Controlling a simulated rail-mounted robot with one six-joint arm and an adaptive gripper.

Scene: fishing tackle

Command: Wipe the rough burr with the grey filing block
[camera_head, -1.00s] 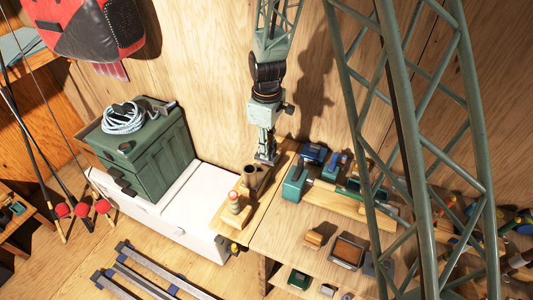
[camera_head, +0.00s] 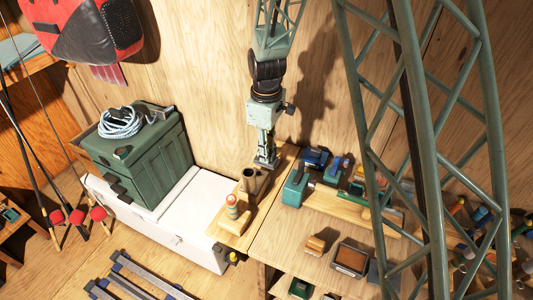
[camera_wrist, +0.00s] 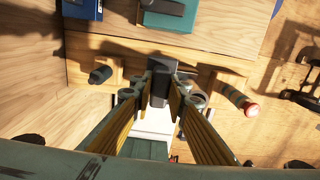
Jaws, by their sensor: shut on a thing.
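My gripper (camera_wrist: 162,88) is shut on the grey filing block (camera_wrist: 159,86), which sits upright between the fingertips in the wrist view. In the head view my gripper (camera_head: 266,164) points down at the back of a narrow wooden stand (camera_head: 228,240), beside its dark round holders. The block is hard to make out there. In the wrist view the block is over or beside the stand's wood; I cannot tell if it touches. I cannot make out the rough burr in either view.
A red-topped float (camera_head: 232,206) stands on the wooden stand. A teal-ended vise (camera_head: 295,187) lies to the right on the workbench (camera_head: 285,245). A green tackle box (camera_head: 150,160) sits on a white cooler (camera_head: 200,215) to the left. A small dark tray (camera_head: 350,258) is nearer the front.

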